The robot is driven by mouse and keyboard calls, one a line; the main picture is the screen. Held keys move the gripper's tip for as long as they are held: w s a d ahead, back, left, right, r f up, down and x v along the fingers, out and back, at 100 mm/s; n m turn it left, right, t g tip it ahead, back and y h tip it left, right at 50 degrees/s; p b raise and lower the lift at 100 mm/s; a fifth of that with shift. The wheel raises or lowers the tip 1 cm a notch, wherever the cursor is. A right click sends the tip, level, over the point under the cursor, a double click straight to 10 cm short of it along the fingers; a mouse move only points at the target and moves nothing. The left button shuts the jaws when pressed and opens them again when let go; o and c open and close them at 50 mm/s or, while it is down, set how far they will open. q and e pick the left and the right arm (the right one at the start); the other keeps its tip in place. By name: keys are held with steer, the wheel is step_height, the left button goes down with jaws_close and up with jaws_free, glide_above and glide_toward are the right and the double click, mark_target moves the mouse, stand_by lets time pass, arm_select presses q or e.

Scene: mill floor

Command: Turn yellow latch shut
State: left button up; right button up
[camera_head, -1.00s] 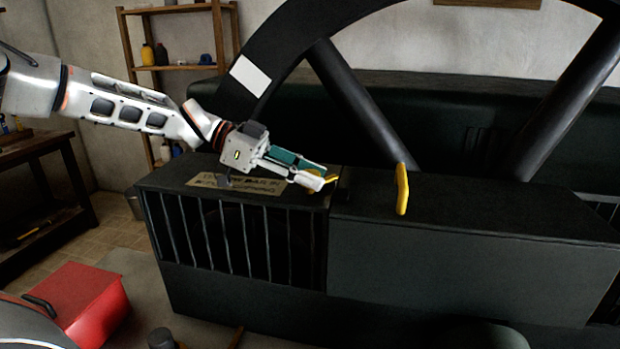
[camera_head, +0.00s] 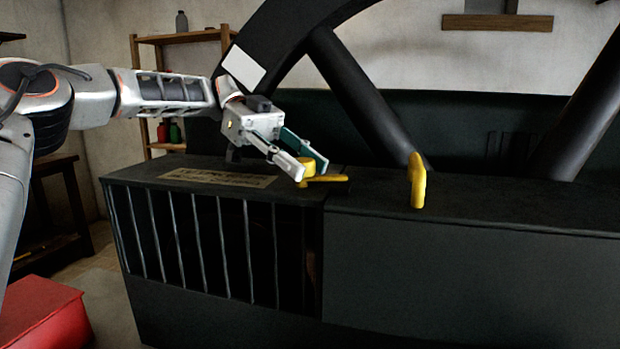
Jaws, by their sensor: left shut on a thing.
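The yellow latch (camera_head: 322,179) sits on top of the dark machine housing (camera_head: 250,163), near the seam between the barred section and the solid section. It has a round hub and a flat bar pointing right across the seam. My left gripper (camera_head: 311,171) comes in from the left and is shut on the yellow latch, with its fingers on either side of the hub. The fingers hide part of the hub. My right gripper is not in view.
An upright yellow handle (camera_head: 417,182) stands on the solid section to the right. A large dark spoked wheel (camera_head: 365,95) rises behind the housing. A lettered plate (camera_head: 220,178) lies on the barred section's top. A red box (camera_head: 40,315) is on the floor at lower left.

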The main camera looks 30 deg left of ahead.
mark_target(302, 159)
arm_select(q)
steer(key=shift+f+b, duration=0.35)
steer(key=shift+r, duration=0.15)
steer(key=o, duration=1.1)
steer(key=shift+r, duration=0.1)
steer(key=shift+r, duration=0.1)
step_height(302, 159, up, 10)
steer(key=shift+f, duration=0.1)
